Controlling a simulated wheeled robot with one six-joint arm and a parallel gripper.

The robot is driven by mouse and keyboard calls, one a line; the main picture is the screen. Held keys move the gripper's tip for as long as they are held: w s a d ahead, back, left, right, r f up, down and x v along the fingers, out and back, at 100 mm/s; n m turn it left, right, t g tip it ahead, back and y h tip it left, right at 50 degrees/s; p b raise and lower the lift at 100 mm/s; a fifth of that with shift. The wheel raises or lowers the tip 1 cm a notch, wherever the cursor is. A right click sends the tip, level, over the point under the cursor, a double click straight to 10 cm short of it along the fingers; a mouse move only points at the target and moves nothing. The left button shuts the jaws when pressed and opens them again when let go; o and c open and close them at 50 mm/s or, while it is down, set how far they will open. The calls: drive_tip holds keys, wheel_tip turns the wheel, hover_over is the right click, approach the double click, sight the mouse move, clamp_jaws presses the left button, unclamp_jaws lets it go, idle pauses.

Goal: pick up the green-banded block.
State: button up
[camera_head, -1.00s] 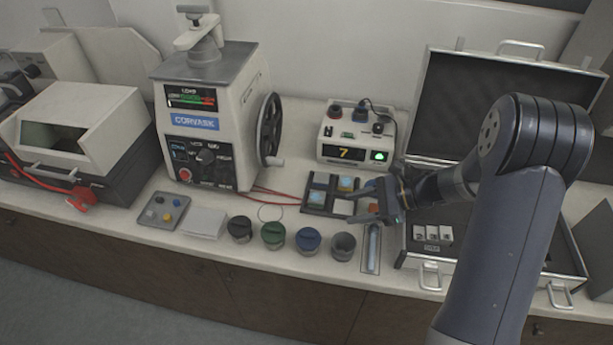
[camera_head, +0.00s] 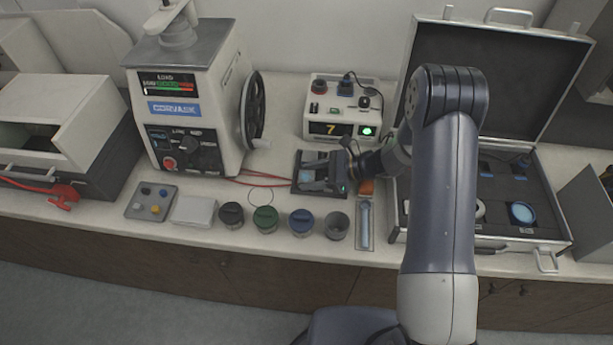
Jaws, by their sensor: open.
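A dark tray (camera_head: 298,187) with several small blocks sits on the bench in front of the small white unit. A pale blue block (camera_head: 308,175) shows in it between my fingers. My gripper (camera_head: 314,173) is open, low over the tray, with its fingers pointing left across it. The gripper and wrist hide much of the tray's right side. I cannot make out a green band on any block from here, and cannot tell whether the fingers touch one.
The large press (camera_head: 190,100) with its handwheel stands left of the tray. The white unit (camera_head: 340,108) is close behind. Dark, green and blue lidded cups (camera_head: 265,218) and a grey cup (camera_head: 337,226) stand in front. An open case (camera_head: 520,195) lies to the right.

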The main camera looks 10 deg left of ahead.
drive_tip(key=shift+c, duration=0.3)
drive_tip(key=c, duration=0.9)
drive_tip(key=shift+c, duration=0.4)
drive_tip(key=shift+r, duration=0.1)
